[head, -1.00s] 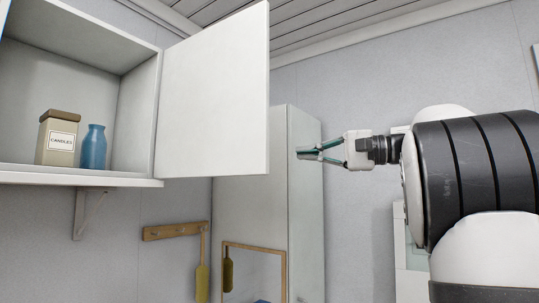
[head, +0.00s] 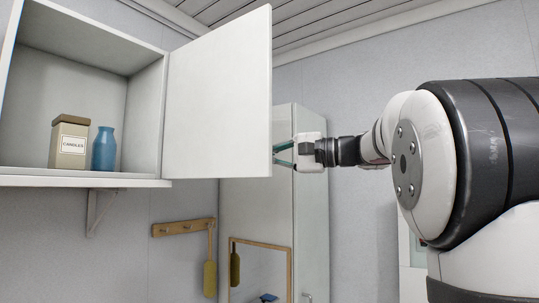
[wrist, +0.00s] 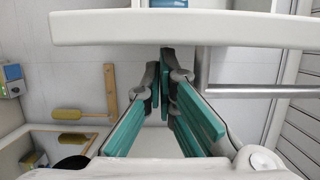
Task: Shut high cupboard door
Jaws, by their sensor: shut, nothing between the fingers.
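The high cupboard (head: 85,183) is at the upper left in the head view, with its white door (head: 218,95) swung wide open. The door's inner face shows there. My gripper (head: 282,156) is at the door's free edge, its fingertips partly hidden behind the door. In the wrist view the door (wrist: 120,28) is seen nearly edge-on across the top, with a grey bar handle (wrist: 260,90) on its outer side. My gripper (wrist: 166,65) is shut and empty on that outer side, beside the handle. I cannot tell whether the fingertips touch the door.
A candle box (head: 69,142) and a blue bottle (head: 104,149) stand inside the cupboard. A tall cabinet (head: 310,210) stands behind the gripper. A wooden hook rail (head: 183,227) with a hanging yellow brush and a framed mirror (head: 260,268) are below.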

